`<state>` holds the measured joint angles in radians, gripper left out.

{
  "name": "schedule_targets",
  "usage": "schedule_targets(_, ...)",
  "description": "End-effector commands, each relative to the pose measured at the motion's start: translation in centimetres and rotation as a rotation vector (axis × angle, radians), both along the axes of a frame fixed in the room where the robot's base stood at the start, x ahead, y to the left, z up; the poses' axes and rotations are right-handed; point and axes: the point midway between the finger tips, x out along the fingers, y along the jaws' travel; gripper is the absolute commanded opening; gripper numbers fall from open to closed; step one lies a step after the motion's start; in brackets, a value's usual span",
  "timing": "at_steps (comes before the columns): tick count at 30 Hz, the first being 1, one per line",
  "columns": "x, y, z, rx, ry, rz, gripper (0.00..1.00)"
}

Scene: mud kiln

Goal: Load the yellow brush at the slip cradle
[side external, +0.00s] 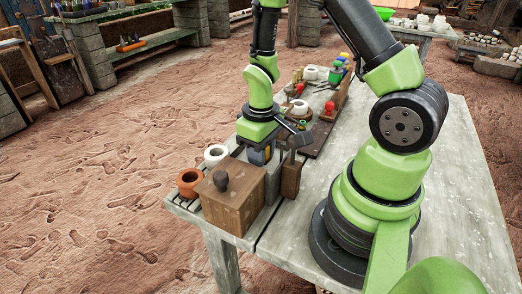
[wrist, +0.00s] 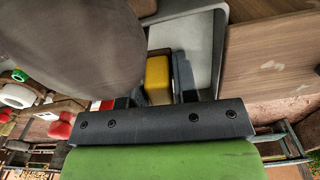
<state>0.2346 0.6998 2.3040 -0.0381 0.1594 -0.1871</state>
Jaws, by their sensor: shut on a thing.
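My gripper (side external: 262,157) points down over the near left part of the table, between a wooden box and a small wooden block. In the wrist view its dark fingers (wrist: 157,92) are shut on a yellow piece (wrist: 157,78), which I take as the yellow brush's handle. The brush's lower end and bristles are hidden. A grey, tray-like piece (wrist: 205,28) lies beyond the brush in the wrist view; it may be the slip cradle, but I cannot tell. I cannot tell whether the brush touches it.
The wooden box (side external: 232,200) with a dark knob stands close in front of my gripper. The wooden block (side external: 290,179) stands close at right. An orange pot (side external: 189,181) and a white pot (side external: 215,155) stand left. The table's right side (side external: 455,200) is mostly clear.

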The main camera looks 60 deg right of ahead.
Motion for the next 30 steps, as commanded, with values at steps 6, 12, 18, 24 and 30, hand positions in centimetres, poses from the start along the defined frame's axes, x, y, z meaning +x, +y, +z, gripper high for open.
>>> schedule_targets(6, 0.0, 0.0, 0.0, 0.0, 0.001, 0.0, 0.08)
schedule_targets(12, 0.0, 0.0, 0.3, 0.0, 0.0, -0.001, 0.08)
schedule_targets(18, 0.1, 0.0, 1.9, -0.001, -0.003, 0.0, 0.08)
schedule_targets(24, 0.1, 0.0, 3.6, 0.0, -0.003, 0.0, 0.08)
schedule_targets(30, 0.1, 0.0, 5.3, 0.0, -0.004, -0.001, 0.08)
